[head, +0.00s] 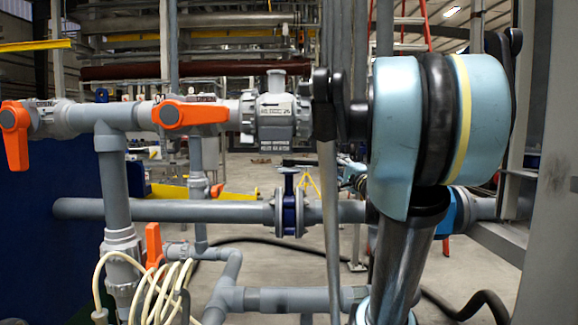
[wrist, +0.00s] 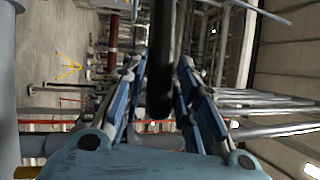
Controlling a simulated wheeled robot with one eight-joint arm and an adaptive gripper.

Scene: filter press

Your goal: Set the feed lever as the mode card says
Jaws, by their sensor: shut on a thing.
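In the wrist view, my gripper (wrist: 160,78) has its two blue-and-grey fingers on either side of a dark rod (wrist: 161,40). It is shut on this rod, which comes down from the top edge and ends between the fingers. I cannot tell for sure that the rod is the feed lever's handle. In the head view, my arm covers the right of centre, and the fingers cannot be made out. A long grey bar (head: 329,200) hangs beside my arm from a black fitting. No mode card can be made out in either view.
Grey pipes carry orange valve handles, at the far left (head: 15,132), at upper left centre (head: 190,113) and lower left (head: 153,245). A coiled cream hose (head: 160,290) hangs at lower left. A flanged pipe (head: 170,209) crosses behind. A grey post (head: 553,200) stands close at right.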

